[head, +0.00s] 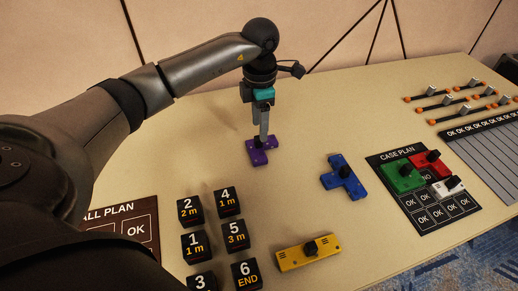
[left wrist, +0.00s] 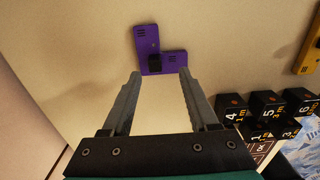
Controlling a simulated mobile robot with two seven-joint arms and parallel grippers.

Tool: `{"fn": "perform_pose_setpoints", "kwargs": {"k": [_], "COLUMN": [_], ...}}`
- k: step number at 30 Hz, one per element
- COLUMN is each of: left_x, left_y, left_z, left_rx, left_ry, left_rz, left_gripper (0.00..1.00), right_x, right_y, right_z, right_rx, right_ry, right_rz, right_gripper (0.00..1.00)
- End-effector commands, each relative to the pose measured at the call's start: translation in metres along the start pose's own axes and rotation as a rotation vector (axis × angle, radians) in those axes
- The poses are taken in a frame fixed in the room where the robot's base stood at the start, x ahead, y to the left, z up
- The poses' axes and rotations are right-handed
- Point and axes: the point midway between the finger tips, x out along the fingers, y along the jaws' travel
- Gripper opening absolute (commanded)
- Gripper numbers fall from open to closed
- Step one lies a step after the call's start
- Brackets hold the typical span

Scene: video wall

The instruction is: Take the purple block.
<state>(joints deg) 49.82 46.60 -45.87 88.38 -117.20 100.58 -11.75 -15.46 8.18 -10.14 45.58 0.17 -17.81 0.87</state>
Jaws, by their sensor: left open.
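The purple block (head: 260,152) lies flat on the table, left of the blue block in the head view. It is L-shaped with a black knob on top, seen in the left wrist view (left wrist: 148,42). My left gripper (head: 264,138) points down at the purple block and hides part of it in the head view. In the left wrist view its two fingers (left wrist: 160,75) are apart with nothing held between them. The fingertips appear close to the block's near edge; I cannot tell whether they touch it. My right gripper is not in view.
A blue block (head: 344,177) and a yellow block (head: 307,252) lie to the right. Several black numbered cubes (head: 229,201) stand in front. The case plan board (head: 438,215) holds green (head: 402,176), red (head: 428,160) and white blocks. Sliders (head: 449,102) stand at the far right.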

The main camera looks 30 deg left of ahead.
Motion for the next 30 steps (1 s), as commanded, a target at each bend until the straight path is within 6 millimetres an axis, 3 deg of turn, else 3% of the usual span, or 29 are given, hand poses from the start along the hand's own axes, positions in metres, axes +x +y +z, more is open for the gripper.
{"fn": "perform_pose_setpoints", "kwargs": {"k": [8,21,30], "left_x": [0.013,0.054,0.057], "left_y": [0.001,0.007,0.007], "left_z": [0.001,0.003,0.003], "left_rx": [0.000,0.000,0.000], "left_ry": [-0.001,0.000,-0.001], "left_rz": [-0.002,-0.002,0.000], "left_gripper": [0.60,0.60,0.60], "right_x": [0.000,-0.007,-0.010], "right_y": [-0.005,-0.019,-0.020], "right_z": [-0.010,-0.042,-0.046], "right_rx": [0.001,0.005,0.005], "right_ry": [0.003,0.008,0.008], "right_rz": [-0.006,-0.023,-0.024], "right_gripper": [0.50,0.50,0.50]}}
